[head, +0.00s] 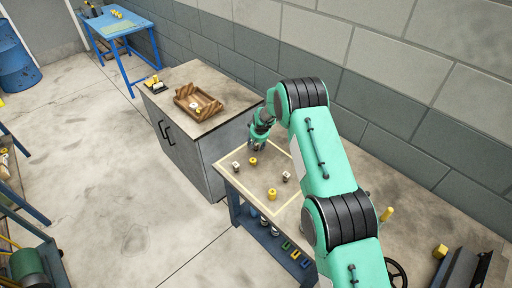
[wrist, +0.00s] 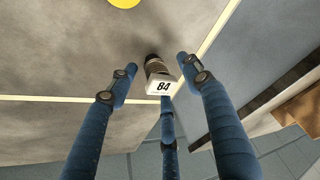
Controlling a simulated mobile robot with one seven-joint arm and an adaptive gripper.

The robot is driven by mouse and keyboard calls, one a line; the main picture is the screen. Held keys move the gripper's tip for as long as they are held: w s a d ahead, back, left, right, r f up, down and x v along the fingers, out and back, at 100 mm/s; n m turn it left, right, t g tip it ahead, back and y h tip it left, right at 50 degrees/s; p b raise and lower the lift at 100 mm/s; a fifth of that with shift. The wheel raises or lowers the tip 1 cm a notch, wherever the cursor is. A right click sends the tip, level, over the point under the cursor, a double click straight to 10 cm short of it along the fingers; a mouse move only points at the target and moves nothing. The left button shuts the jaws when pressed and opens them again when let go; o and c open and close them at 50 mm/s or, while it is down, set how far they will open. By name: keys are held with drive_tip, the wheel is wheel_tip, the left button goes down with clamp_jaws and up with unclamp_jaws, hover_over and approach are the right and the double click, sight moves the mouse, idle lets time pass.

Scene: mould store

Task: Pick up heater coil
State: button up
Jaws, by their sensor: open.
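A small dark, ribbed cylinder with a white tag reading "84", which looks like the heater coil (wrist: 154,66), stands on the bench near the pale line in the wrist view. My gripper (wrist: 158,78) is open, with blue fingers spread left, right and below the coil. The lower finger overlaps the tag's edge in the picture; I cannot tell whether it touches. In the head view my gripper (head: 256,146) is low over the far corner of the marked bench area, and the coil there is mostly hidden by it.
A grey cabinet (head: 196,160) with a wooden tray (head: 181,101) adjoins the bench. A block wall (head: 400,110) runs behind.

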drive_tip(key=shift+w+a+f, duration=0.1)
drive_tip(key=shift+w+f, duration=0.1)
drive_tip(key=shift+f, duration=0.25)
idle(0.3)
clamp_jaws()
